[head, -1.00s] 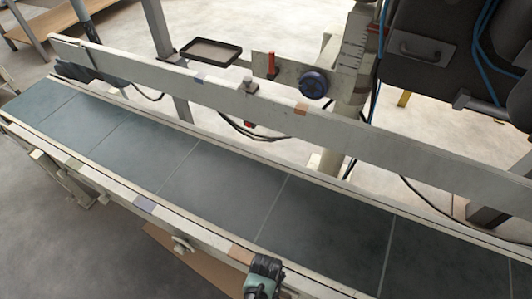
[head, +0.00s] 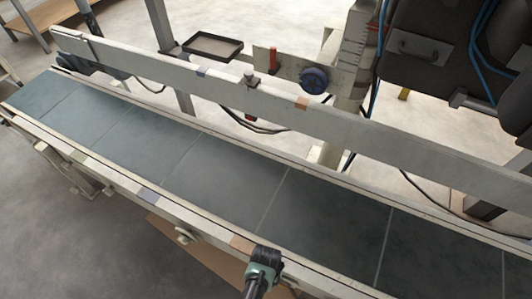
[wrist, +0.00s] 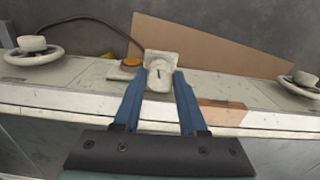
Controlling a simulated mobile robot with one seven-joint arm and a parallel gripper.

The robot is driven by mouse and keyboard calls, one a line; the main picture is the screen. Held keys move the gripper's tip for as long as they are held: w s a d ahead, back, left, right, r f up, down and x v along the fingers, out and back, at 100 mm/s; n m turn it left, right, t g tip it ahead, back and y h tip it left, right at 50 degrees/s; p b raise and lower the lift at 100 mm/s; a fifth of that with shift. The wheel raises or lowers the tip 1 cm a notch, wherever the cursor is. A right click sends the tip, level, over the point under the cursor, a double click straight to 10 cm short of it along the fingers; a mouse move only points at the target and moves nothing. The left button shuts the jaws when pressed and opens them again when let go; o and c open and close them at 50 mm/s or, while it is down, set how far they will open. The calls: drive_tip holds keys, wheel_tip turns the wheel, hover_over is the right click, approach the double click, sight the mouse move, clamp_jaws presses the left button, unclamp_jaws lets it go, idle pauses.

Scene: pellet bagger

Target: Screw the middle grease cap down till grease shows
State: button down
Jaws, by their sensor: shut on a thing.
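A pale, rounded grease cap (wrist: 160,78) stands on a small off-white plate on the conveyor's side rail, in the wrist view. My gripper (wrist: 160,76) has its two blue fingers shut on this cap, one on each side. No grease can be made out at the cap, and the fingers hide its sides. In the head view, the end of my arm (head: 264,258) is at the near rail, just right of a brown patch; the cap and fingertips are hidden there.
In the wrist view, handwheels stand left (wrist: 32,50) and right (wrist: 302,82), and a small orange disc (wrist: 130,63) sits close left of the cap. A brown board (wrist: 215,48) lies beyond. In the head view, the conveyor belt (head: 225,180) is empty.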

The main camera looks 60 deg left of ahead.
drive_tip(key=shift+m, duration=0.5)
drive_tip(key=shift+c, duration=2.3)
unclamp_jaws()
wheel_tip(320, 180, up, 13)
drive_tip(key=p, duration=0.5)
